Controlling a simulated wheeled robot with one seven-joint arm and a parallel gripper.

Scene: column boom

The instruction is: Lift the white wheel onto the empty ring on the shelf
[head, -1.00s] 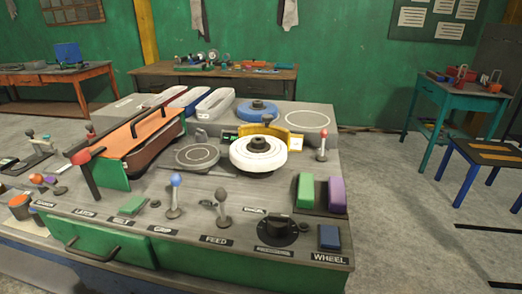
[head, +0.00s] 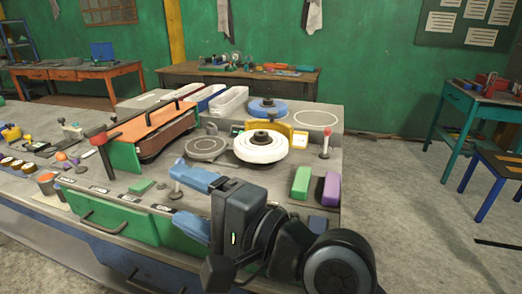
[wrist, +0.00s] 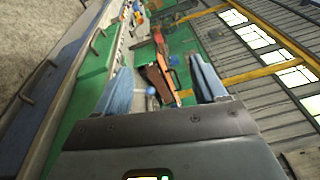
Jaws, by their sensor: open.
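The white wheel (head: 261,147) with a dark hub knob sits on the machine top, in front of a yellow guard (head: 299,138). The empty ring (head: 316,118) is a pale circle outline on the raised shelf (head: 335,112) at the back right. A blue wheel (head: 267,107) stands on the shelf left of that ring. My gripper (head: 192,203) has blue fingers and is open and empty, at the front of the bench, nearer than the white wheel and left of it. In the wrist view my gripper (wrist: 163,88) shows wide apart fingers with nothing between them.
A grey disc (head: 207,148) lies left of the white wheel. An orange belt unit (head: 155,125) stands further left. A red-knobbed lever (head: 325,140) and green (head: 301,182) and purple (head: 330,188) blocks are on the right.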

